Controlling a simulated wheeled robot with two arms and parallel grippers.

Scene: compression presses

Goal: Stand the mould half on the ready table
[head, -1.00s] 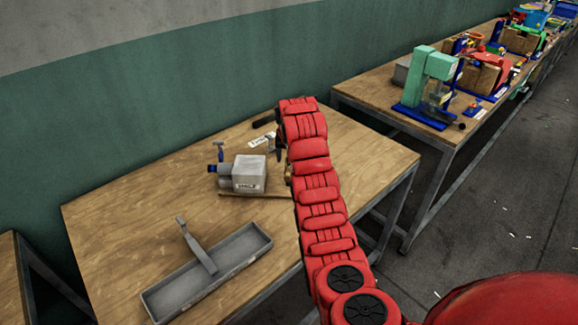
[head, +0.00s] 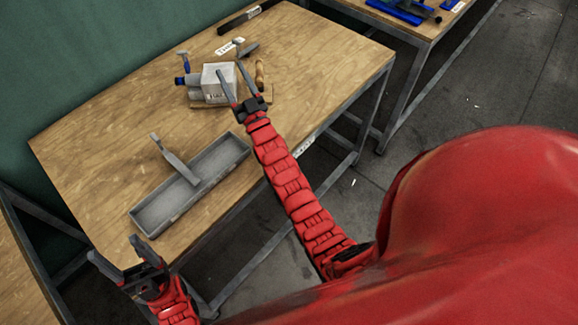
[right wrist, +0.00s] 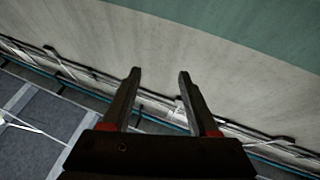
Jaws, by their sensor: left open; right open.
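A pale grey metal block (head: 214,80) with a paper label, apparently the mould half, rests on a thin wooden board on the wooden table (head: 310,75) in the head view. My right gripper (head: 229,63) overlaps the block's right side in that view, partly hiding it. It is open; the right wrist view shows nothing between its fingers (right wrist: 160,73), only wall and cable runs behind. My left gripper (head: 114,248) is open and empty, off the table's near left edge. I cannot tell which table is the ready table.
A long grey tray (head: 136,214) with a grey brush-like tool (head: 176,160) across it lies near the table's front. A blue-collared tool (head: 183,65), a wooden handle (head: 260,74) and a dark bar (head: 240,19) lie around the block. Another table (head: 390,20) is at upper right.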

